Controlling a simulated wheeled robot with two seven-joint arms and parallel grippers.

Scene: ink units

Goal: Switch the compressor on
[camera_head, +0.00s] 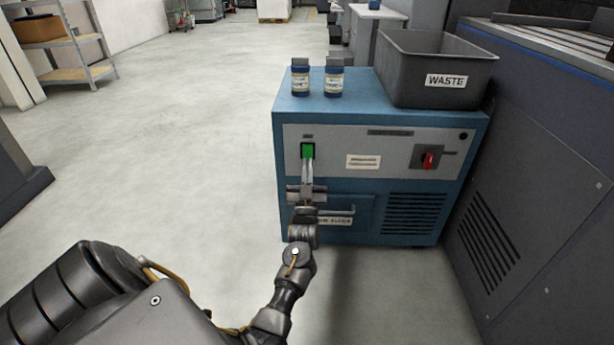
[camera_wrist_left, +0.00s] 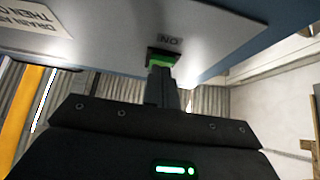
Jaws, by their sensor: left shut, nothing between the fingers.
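The compressor is a blue cabinet (camera_head: 290,107) with a light grey control panel on its front. A green switch (camera_head: 308,150) sits at the panel's left in a dark frame. In the left wrist view the green switch (camera_wrist_left: 160,60) shows beside the label "ON". A red rotary knob (camera_head: 428,161) is on the panel's right. My left gripper (camera_head: 308,163) is shut and empty, its fingertips at the lower part of the green switch. The fingertips cover part of it; I cannot tell whether they touch. My right gripper is not in view.
A large dark machine (camera_head: 535,190) is close on the right. The floor (camera_head: 150,150) to the left is clear.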

